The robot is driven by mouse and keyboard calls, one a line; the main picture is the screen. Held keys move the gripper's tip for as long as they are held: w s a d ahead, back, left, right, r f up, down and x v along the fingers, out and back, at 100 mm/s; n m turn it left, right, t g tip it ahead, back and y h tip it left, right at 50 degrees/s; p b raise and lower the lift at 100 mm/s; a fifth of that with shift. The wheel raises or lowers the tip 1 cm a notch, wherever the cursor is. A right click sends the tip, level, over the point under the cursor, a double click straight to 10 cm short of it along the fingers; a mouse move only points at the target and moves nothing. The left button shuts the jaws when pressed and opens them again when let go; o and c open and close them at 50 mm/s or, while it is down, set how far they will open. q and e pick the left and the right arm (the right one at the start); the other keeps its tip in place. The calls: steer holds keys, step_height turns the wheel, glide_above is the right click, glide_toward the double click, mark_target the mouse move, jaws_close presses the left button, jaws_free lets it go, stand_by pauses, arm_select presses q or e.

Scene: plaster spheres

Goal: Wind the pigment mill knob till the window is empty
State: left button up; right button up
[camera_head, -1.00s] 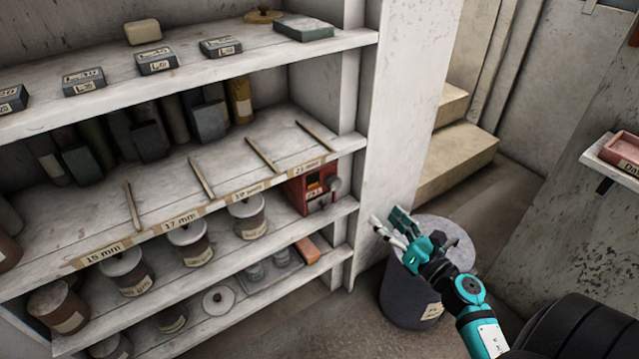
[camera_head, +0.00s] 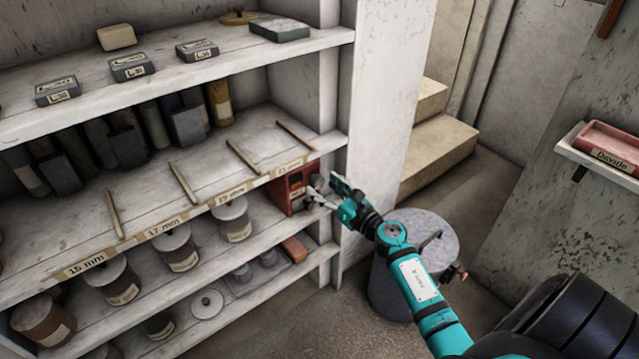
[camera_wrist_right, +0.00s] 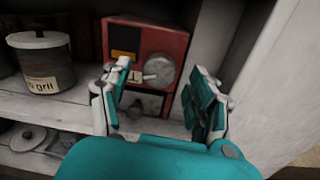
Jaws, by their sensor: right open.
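The pigment mill (camera_head: 280,192) is a red box on the shelf below the labelled one, at its right end. In the right wrist view the mill (camera_wrist_right: 177,38) shows a dark window (camera_wrist_right: 125,42) with an orange-yellow band in its lower part. Its round grey knob (camera_wrist_right: 160,70) is on the right of that face. My right gripper (camera_head: 325,190) is open in front of the mill. In the wrist view its fingers (camera_wrist_right: 162,82) stand either side of the knob, apart from it as far as I can see. My left gripper is out of view.
A lidded jar (camera_wrist_right: 40,62) stands left of the mill. The white shelf upright (camera_head: 372,130) is close on the right. A grey bin (camera_head: 385,285) stands on the floor below my right arm. A brick-red block (camera_head: 294,249) lies one shelf lower.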

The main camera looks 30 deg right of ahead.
steer(key=shift+w+a, duration=0.1)
steer(key=shift+w, duration=1.1)
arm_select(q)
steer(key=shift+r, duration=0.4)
arm_select(e)
steer(key=c, duration=1.2)
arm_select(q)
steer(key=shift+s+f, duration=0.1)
arm_select(e)
steer(key=shift+o, duration=0.2)
steer(key=shift+m, duration=0.4)
